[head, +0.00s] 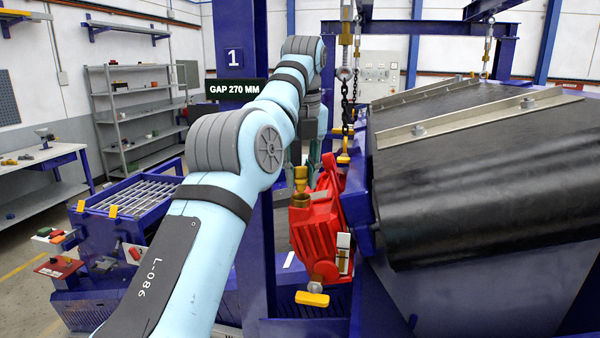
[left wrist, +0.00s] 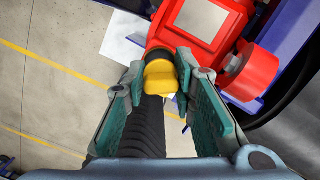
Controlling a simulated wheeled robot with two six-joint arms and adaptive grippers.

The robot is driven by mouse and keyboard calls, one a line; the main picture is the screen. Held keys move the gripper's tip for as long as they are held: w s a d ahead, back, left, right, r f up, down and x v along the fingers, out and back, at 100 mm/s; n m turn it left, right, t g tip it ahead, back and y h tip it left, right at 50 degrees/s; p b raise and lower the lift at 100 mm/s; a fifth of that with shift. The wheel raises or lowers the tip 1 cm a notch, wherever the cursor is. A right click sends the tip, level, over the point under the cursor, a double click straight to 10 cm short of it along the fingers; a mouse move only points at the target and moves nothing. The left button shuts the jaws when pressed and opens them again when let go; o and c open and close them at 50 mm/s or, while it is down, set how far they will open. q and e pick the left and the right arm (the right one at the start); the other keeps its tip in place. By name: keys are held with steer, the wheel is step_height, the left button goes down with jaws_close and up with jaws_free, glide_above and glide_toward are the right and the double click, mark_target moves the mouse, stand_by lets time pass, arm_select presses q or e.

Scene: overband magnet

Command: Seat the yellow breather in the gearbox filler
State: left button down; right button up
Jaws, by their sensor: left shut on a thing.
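The red gearbox (head: 318,232) hangs at the centre of the head view, left of the black belt; its red housing also shows in the left wrist view (left wrist: 228,72). Its brass-coloured filler neck (head: 300,201) points up at the top left of the housing. The yellow breather (head: 300,176) is upright directly over the filler; I cannot tell whether it is seated or just above. My left gripper (head: 304,165) is shut on the breather, which also shows between the teal finger pads in the left wrist view (left wrist: 160,78). My right gripper is out of view.
The wide black belt (head: 480,170) on its blue frame fills the right side. A blue post (head: 238,60) stands behind my arm. A chain (head: 347,100) hangs close right of the gripper. A blue bin with a grate (head: 130,195) stands left.

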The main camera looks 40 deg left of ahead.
arm_select(q)
steer(key=shift+f+b, duration=1.05)
steer(key=shift+f, duration=0.05)
stand_by(0.4)
